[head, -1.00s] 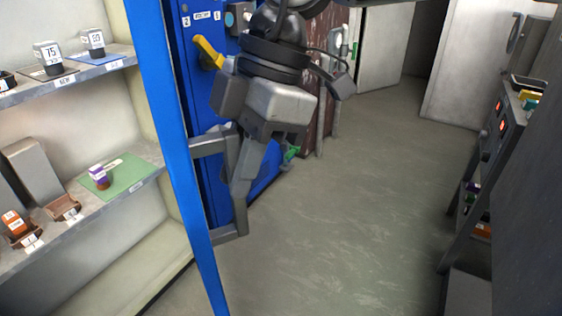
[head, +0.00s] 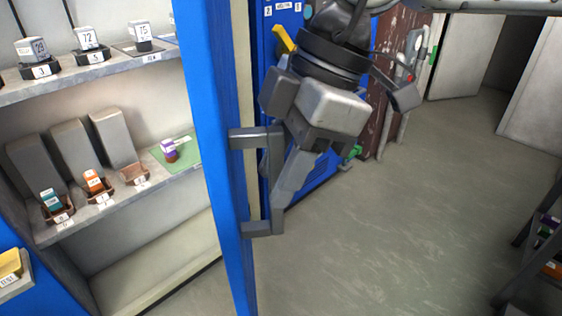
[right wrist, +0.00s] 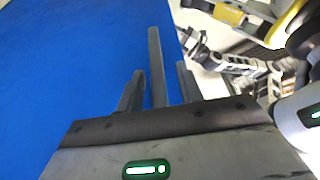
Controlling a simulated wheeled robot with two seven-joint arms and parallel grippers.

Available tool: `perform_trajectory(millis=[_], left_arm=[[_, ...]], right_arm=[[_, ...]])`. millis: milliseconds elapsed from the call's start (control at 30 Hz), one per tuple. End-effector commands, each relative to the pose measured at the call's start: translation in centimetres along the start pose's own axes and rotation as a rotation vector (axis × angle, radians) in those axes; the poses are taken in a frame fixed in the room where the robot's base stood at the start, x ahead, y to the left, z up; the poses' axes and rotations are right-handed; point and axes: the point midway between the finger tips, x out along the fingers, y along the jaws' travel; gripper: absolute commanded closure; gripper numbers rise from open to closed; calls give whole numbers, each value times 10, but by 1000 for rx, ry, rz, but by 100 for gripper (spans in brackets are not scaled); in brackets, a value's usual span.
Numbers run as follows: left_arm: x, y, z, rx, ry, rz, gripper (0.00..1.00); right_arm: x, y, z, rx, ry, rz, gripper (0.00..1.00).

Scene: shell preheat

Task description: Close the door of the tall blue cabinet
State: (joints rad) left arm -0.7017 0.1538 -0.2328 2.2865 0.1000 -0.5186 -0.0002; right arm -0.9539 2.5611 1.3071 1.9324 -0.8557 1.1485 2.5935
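The blue cabinet door (head: 215,150) stands open and shows nearly edge-on in the head view, to the right of the open shelves. In the right wrist view the door (right wrist: 70,70) fills the left half as a flat blue face. Its grey bar handle (head: 257,138) sticks out to the right, and the handle (right wrist: 155,60) also shows in the right wrist view. My right gripper (head: 282,190) is at the handle. In the right wrist view its fingers (right wrist: 160,75) lie either side of the bar, with gaps showing.
A blue panel with a yellow item (head: 10,265) is at the lower left. Another blue cabinet (head: 318,180) stands behind my right gripper. Open floor (head: 400,220) lies to the right, with a dark rack (head: 535,250) at the right edge.

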Motion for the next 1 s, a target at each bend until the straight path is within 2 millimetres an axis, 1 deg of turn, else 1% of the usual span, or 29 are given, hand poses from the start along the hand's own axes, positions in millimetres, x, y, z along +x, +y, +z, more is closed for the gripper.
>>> perform_trajectory(millis=[333, 467, 567, 800, 900, 1000], left_arm=[[0, 0, -1, -7, 2, -3, 46], [-1, 0, -2, -6, 3, -4, 46], [-3, 0, -5, -4, 6, -6, 46], [-12, -1, -18, 1, 33, -17, 46], [-17, -1, -21, -2, 34, -19, 46], [-18, 0, -23, -3, 31, -18, 46]], right_arm=[[-3, 1, 0, 1, 1, 6, 64], [-14, 2, 0, 3, 0, 10, 64], [-32, 2, -1, 2, -1, 13, 64], [-91, 2, -1, 2, 1, 13, 64], [-114, 1, -1, 2, 0, 11, 64], [-133, 1, -1, 2, 0, 7, 64]])
